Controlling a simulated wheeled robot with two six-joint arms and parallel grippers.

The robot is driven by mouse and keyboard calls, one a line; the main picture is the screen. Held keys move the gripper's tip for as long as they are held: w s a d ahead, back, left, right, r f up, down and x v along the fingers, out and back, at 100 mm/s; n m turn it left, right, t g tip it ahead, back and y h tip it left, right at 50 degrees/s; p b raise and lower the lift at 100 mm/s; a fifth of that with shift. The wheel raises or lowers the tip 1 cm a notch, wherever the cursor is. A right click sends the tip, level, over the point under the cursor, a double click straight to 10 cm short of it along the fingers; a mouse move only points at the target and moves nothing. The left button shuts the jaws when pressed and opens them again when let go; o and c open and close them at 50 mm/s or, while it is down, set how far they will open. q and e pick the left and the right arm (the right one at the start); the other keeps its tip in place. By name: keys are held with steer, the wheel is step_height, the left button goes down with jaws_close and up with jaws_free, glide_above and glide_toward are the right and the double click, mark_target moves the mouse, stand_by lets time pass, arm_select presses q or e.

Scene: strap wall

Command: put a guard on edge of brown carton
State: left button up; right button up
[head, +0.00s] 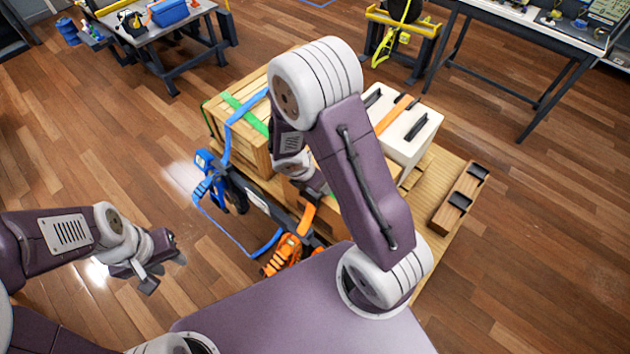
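A brown carton (326,222) sits low on the wooden pallet, mostly hidden behind my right arm; an orange strap runs near it. Two black guards (459,201) lie in a narrow wooden tray (443,219) at the pallet's right side. My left gripper (166,272) is open and empty over the floor at left, apart from the load. My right arm is bent over the load with its wrist pointing down near the carton. Its fingers are hidden behind the upper arm, so whether they hold anything does not show.
A wooden crate (255,150) with green and blue straps stands behind left. A white box (428,145) with an orange strap and black guards stands behind right. Blue (208,168) and orange (284,257) ratchets hang at the front. Workbenches stand at the back; left floor is clear.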

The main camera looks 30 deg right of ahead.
steer(key=shift+f, duration=0.6)
steer(key=shift+w+d, duration=0.1)
steer(key=shift+d, duration=0.2)
steer(key=o, duration=1.5)
steer(key=shift+c, duration=0.2)
steer(key=shift+r, duration=0.1)
steer(key=shift+a+r, duration=0.15)
steer(key=shift+r, duration=0.2)
steer(key=p+v, duration=0.3)
steer(key=v, duration=0.5)
